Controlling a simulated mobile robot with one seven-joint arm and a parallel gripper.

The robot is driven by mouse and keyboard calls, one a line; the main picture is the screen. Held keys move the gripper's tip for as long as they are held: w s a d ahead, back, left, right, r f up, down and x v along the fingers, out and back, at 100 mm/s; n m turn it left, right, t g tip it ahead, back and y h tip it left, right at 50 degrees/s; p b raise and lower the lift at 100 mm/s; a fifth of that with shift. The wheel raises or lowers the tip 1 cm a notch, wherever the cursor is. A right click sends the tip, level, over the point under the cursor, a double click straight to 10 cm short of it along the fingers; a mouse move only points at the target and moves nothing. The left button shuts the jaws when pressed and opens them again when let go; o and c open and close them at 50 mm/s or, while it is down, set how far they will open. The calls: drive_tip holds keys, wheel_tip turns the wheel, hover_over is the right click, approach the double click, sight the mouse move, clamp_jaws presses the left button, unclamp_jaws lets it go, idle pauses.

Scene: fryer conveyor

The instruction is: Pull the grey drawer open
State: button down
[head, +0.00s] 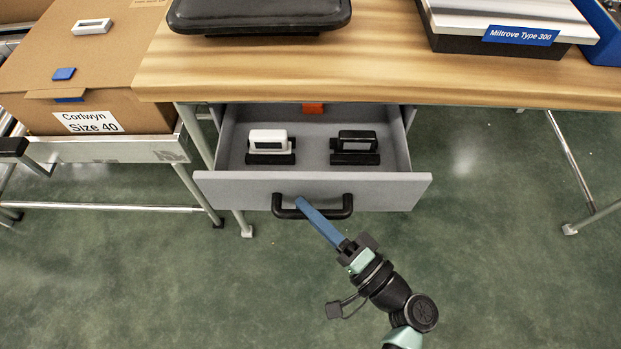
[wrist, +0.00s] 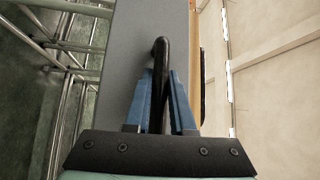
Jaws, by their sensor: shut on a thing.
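The grey drawer (head: 230,188) stands pulled out from under the wooden table in the head view, with its inside showing. Its grey front also fills the middle of the wrist view (wrist: 135,60). A black bar handle (head: 340,207) is on the drawer front. My gripper (head: 303,203) is at the middle of the handle, its blue fingers closed on it. In the wrist view the fingers (wrist: 161,90) lie on either side of the black handle (wrist: 160,52). Inside the drawer are a white device (head: 268,142) and a black device (head: 354,142), apart from each other.
The wooden table (head: 400,75) holds a black case (head: 258,12) and a box labelled Miltrove Type 300 (head: 470,43). A cardboard box (head: 75,65) labelled Corlwyn Size 40 stands at left on a metal-framed stand. The green floor (head: 500,250) in front is clear.

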drive_tip(key=s+p, duration=0.2)
drive_tip(key=s, duration=0.9)
drive_tip(key=c, duration=0.8)
unclamp_jaws()
drive_tip(key=shift+o, duration=0.2)
drive_tip(key=v, duration=1.3)
